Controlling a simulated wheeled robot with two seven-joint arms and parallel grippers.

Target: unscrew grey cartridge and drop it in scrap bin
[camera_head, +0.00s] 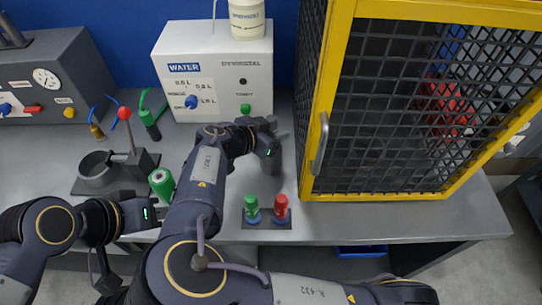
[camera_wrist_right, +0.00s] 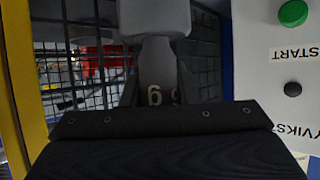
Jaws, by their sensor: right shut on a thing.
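My right gripper (camera_head: 272,140) is shut on a grey cartridge (camera_head: 275,162), left of the yellow cage. In the right wrist view the cartridge (camera_wrist_right: 158,85) shows a pale upper part and a darker part with digits between the fingers. It looks clear of any holder, though its lower end is hard to judge. No bin is clearly identifiable; a blue container (camera_head: 361,251) shows below the bench's front edge.
A dark holder (camera_head: 267,224) carries a green and a red cartridge. The yellow mesh cage (camera_head: 322,100) with a handle stands at right, red items inside. A white WATER machine (camera_head: 215,70) stands behind. A red-knobbed lever clamp (camera_head: 125,150) is at left.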

